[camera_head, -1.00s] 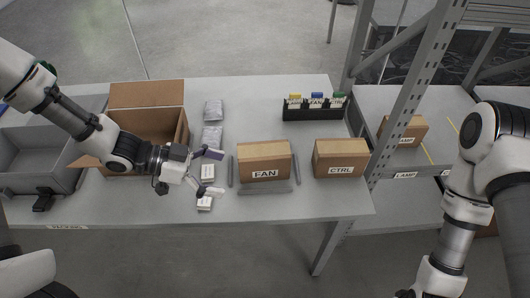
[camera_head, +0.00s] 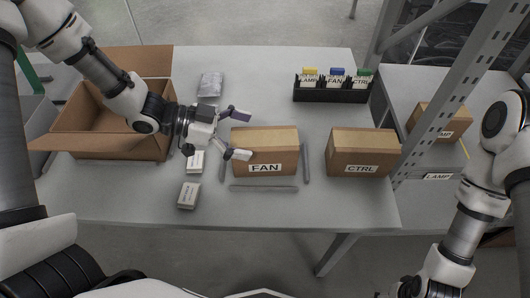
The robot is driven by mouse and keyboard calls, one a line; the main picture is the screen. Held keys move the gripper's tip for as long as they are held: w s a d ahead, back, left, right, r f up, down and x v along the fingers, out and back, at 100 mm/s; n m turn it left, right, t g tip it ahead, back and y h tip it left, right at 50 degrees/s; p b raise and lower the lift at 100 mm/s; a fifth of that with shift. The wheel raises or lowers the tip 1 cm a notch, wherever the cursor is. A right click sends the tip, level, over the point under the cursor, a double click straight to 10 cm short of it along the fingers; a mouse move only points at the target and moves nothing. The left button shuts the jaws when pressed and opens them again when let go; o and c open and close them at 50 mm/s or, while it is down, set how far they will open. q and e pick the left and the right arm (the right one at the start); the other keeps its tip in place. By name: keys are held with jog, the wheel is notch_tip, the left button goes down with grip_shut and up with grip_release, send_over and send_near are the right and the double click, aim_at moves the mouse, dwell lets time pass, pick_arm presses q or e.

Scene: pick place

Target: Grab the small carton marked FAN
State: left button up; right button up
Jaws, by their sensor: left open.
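The small brown carton marked FAN (camera_head: 280,147) stands upright on the grey table, its label on the front face. My left gripper (camera_head: 242,135) comes in from the left, open and empty, its two fingers spread. One fingertip shows by the carton's far left corner and the other overlaps its left front side in the picture. I cannot tell whether either finger touches it. My right arm shows at the right edge, but its gripper is out of view.
Thin grey strips (camera_head: 263,189) lie around the FAN carton. A CTRL carton (camera_head: 362,148) stands to its right. A black holder (camera_head: 331,95) with labelled cards is behind. Small white boxes (camera_head: 189,195) lie front left; an open brown box (camera_head: 100,146) is left. A metal rack post (camera_head: 450,90) rises right.

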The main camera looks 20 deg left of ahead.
aim_at(263, 138)
pick_arm(q)
jog(key=x, duration=0.4)
jog(key=shift+w+d+b, duration=0.1)
jog(key=shift+d+b, duration=0.15)
jog(key=shift+b, duration=0.05)
jog(key=c, duration=1.5)
jog(key=shift+r, duration=0.1)
